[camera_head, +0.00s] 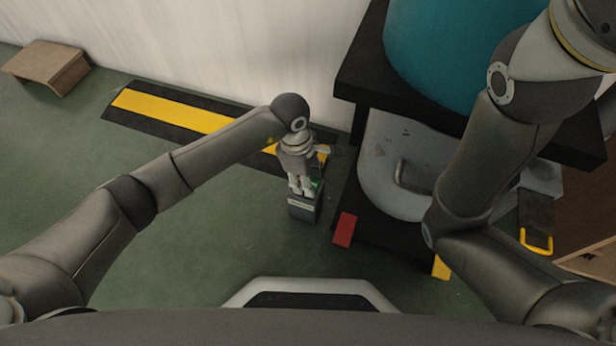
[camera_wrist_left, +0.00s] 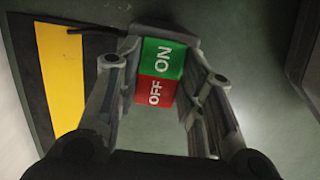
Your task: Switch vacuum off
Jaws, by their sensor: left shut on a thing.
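A small dark grey switch box (camera_head: 304,211) stands on the green floor at the middle of the head view. My left gripper (camera_head: 302,184) points down at it from above and is shut on it. In the left wrist view, the switch box (camera_wrist_left: 187,33) lies between the two fingers. Its rocker has a green ON half (camera_wrist_left: 163,57) and a red OFF half (camera_wrist_left: 156,90). Which half is pressed in, I cannot tell. My right arm shows at the right of the head view, but its gripper is out of the frame.
A large teal round body (camera_head: 450,50) stands on a black stand (camera_head: 365,75) right of the switch box. A black and yellow floor strip (camera_head: 175,110) runs behind my left arm along the pale wall. A brown wooden step (camera_head: 48,66) stands far left.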

